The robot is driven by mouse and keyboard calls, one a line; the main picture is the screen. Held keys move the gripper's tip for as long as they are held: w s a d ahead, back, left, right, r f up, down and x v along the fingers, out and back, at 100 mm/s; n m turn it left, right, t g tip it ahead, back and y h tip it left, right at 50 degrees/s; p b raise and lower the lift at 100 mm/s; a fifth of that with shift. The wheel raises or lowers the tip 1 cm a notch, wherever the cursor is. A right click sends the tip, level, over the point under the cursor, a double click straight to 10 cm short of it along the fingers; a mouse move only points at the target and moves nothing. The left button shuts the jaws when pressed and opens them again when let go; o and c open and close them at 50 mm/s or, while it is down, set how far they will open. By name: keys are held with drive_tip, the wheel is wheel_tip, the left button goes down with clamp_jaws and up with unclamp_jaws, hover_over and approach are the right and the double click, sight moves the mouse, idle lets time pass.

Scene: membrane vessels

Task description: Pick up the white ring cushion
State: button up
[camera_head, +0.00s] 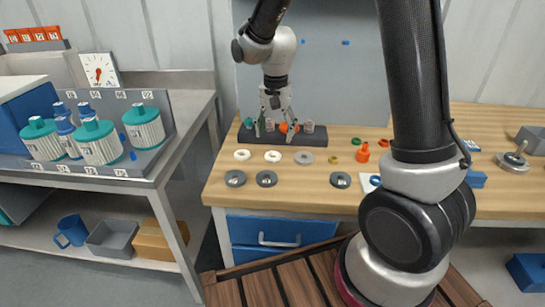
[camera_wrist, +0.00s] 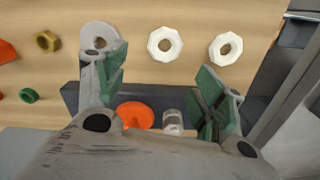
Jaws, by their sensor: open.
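Two white rings lie flat on the wooden workbench in the head view, one at left (camera_head: 242,155) and one beside it (camera_head: 273,156). The wrist view shows them as one white ring near the top middle (camera_wrist: 151,46) and another at the right (camera_wrist: 213,50); I cannot tell which is the named cushion. A greyer ring (camera_head: 304,163) lies beside them and is partly behind a finger in the wrist view (camera_wrist: 88,32). My gripper (camera_head: 274,132) is open and empty, pointing down over the dark rack, behind the white rings. Its spread fingers also show in the wrist view (camera_wrist: 163,88).
The dark rack (camera_head: 250,138) under my gripper holds small items, including an orange disc (camera_wrist: 134,114) and a clear grey piece (camera_wrist: 172,123). Dark grey discs (camera_head: 235,178) lie in front of the rings. Orange and green small parts lie to the right.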

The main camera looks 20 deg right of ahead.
sight(273, 156)
drive_tip(key=f, duration=0.6)
drive_tip(key=shift+s+a+f, duration=0.2)
drive_tip(key=shift+a+f, duration=0.05)
drive_tip(key=shift+a, duration=0.1)
drive_tip(key=c, duration=0.8)
